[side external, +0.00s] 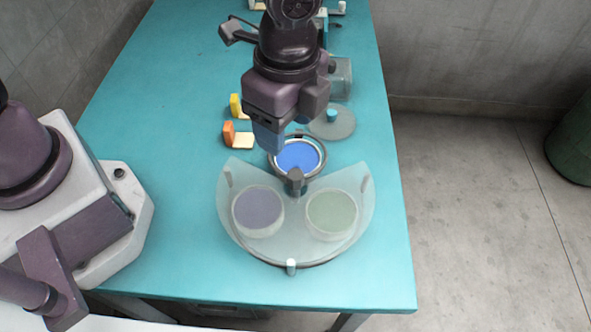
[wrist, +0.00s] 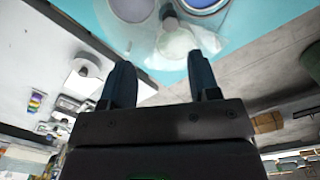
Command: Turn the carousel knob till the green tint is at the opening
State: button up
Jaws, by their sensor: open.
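The carousel stands on the teal table under a clear fan-shaped cover (side external: 263,246). Its grey knob (side external: 295,180) stands upright at the centre. The blue tint pot (side external: 298,155) sits at the uncovered far side, the opening. The green tint pot (side external: 331,212) is under the cover at front right, and the purple-grey one (side external: 258,208) at front left. My gripper (side external: 268,142) is open and empty, above and beyond the knob, near the blue pot's left edge. In the wrist view, its two fingers (wrist: 160,60) are apart, with a pale pot (wrist: 177,43) ahead of them.
A yellow block (side external: 236,105) and an orange block (side external: 229,133) with pale parts lie left of the gripper. A round lid with a teal knob (side external: 332,115) and a clear jar (side external: 341,78) stand behind right. A small pale peg (side external: 291,267) marks the carousel's front.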

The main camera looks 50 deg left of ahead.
aim_at(295, 174)
jog(key=f+m, duration=0.1)
jog(key=f, duration=0.3)
jog(key=w+f, duration=0.1)
jog(key=f, duration=0.3)
jog(key=f+m, duration=0.1)
jog(key=f, duration=0.3)
jog(key=shift+w+d+f+m, duration=0.15)
jog(key=shift+d+m, duration=0.1)
jog(key=shift+m, duration=0.05)
jog(key=c, duration=0.9)
